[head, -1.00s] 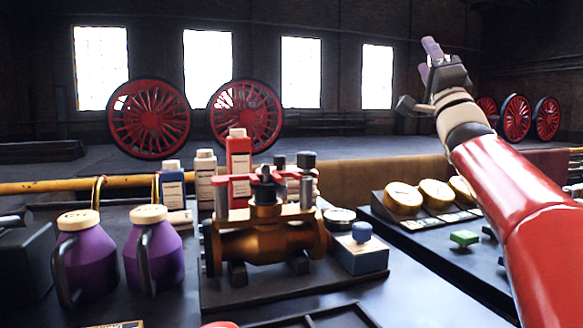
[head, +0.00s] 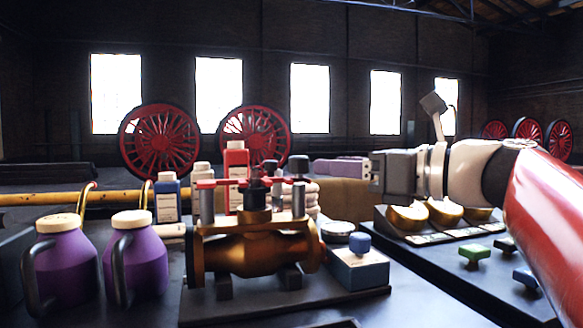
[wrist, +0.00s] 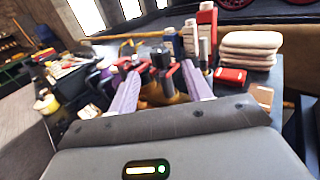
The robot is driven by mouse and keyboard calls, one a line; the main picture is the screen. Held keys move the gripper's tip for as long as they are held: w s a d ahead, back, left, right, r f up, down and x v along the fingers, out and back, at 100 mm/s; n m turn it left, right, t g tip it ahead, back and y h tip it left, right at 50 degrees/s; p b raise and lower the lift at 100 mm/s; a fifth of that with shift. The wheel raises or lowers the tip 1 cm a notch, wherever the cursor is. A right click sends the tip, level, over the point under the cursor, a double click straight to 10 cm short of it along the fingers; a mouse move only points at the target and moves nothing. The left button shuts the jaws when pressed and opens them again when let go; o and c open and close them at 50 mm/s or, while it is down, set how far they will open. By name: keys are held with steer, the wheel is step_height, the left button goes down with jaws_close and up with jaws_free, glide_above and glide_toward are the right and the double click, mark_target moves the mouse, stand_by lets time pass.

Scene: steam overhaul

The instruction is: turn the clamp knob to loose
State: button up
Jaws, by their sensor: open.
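A brass valve (head: 250,252) lies in a dark fixture, with a red clamp bar (head: 207,184) across its top between grey posts. A dark knob (head: 257,188) stands at the middle of the bar; I cannot tell for certain that it is the clamp knob. My gripper (head: 318,167) is open, its lilac fingers pointing left at about the bar's height, to the right of the valve. In the wrist view, the dark knob (wrist: 161,58) appears between and beyond the open fingers (wrist: 160,72). No contact shows.
Two purple jugs (head: 136,265) stand at left. Bottles (head: 168,200) stand behind the valve. A blue box (head: 360,268) with a blue knob sits at right, beside a panel of brass gauges (head: 407,217). Folded cloths (wrist: 250,48) and a red tin (wrist: 230,76) show in the wrist view.

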mark_target(308, 163)
steer(key=x, duration=0.7)
steer(key=shift+w+a, duration=0.2)
steer(key=c, duration=0.9)
steer(key=shift+c, duration=0.2)
